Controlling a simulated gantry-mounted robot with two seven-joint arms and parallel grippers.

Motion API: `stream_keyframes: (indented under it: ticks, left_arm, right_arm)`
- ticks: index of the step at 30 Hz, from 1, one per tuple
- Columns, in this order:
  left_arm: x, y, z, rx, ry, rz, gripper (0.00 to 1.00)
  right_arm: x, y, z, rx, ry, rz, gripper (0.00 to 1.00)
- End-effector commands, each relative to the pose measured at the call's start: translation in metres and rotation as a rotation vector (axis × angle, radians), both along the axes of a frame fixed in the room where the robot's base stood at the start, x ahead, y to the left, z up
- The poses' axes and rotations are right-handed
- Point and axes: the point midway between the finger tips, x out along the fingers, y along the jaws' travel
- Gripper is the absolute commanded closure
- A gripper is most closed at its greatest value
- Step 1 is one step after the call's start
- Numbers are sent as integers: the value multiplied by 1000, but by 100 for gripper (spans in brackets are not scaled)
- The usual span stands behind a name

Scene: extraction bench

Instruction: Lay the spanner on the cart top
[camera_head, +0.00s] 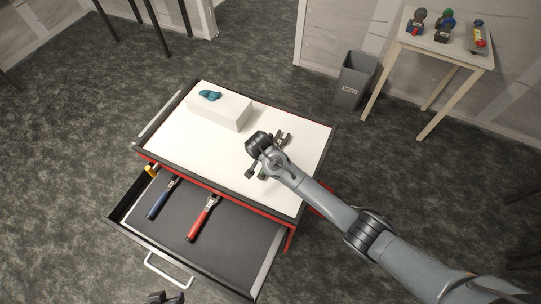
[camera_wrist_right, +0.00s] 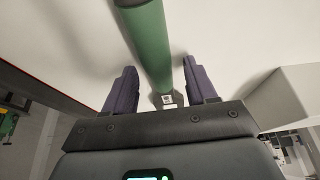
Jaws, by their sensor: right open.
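The spanner has a green handle (camera_wrist_right: 152,45), which runs between my right gripper's fingers in the right wrist view. In the head view its metal jaw end (camera_head: 282,138) shows beyond my right wrist, over the white cart top (camera_head: 185,150). My arm hides most of its middle. My right gripper (camera_head: 256,175) is low over the cart top; its two fingers also show in the wrist view (camera_wrist_right: 161,88), apart, one on each side of the handle. Whether the spanner touches the top is hard to tell. A dark tip at the bottom edge (camera_head: 166,297) looks like my left gripper; its jaws are unclear.
A white box (camera_head: 220,110) with a teal object (camera_head: 210,95) on it stands at the cart's back left. The open drawer (camera_head: 240,245) holds blue-handled (camera_head: 158,203) and red-handled (camera_head: 200,222) tools. A bin (camera_head: 352,82) and side table (camera_head: 445,55) stand at the upper right.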

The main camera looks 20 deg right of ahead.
Motion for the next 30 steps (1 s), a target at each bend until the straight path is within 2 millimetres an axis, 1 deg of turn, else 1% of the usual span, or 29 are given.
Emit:
stream_keyframes:
  ticks: [5, 7, 11, 21, 25, 30]
  left_arm:
    - [0, 1, 1, 4, -1, -2, 63]
    - [0, 1, 2, 5, -1, -4, 63]
    - [0, 2, 3, 11, -1, -7, 63]
    - [0, 3, 6, 14, 0, -9, 63]
    - [0, 3, 6, 12, -1, -8, 63]
    - [0, 1, 6, 7, -1, -4, 63]
  right_arm:
    - [0, 1, 6, 0, -1, 0, 43]
    - [-2, 3, 13, 0, -1, 0, 43]
    - [-7, 8, 31, 1, -4, 0, 43]
    - [-22, 26, 87, 0, -2, 2, 43]
    - [-26, 31, 102, 0, -3, 1, 43]
    - [-30, 34, 112, 0, 0, 1, 43]
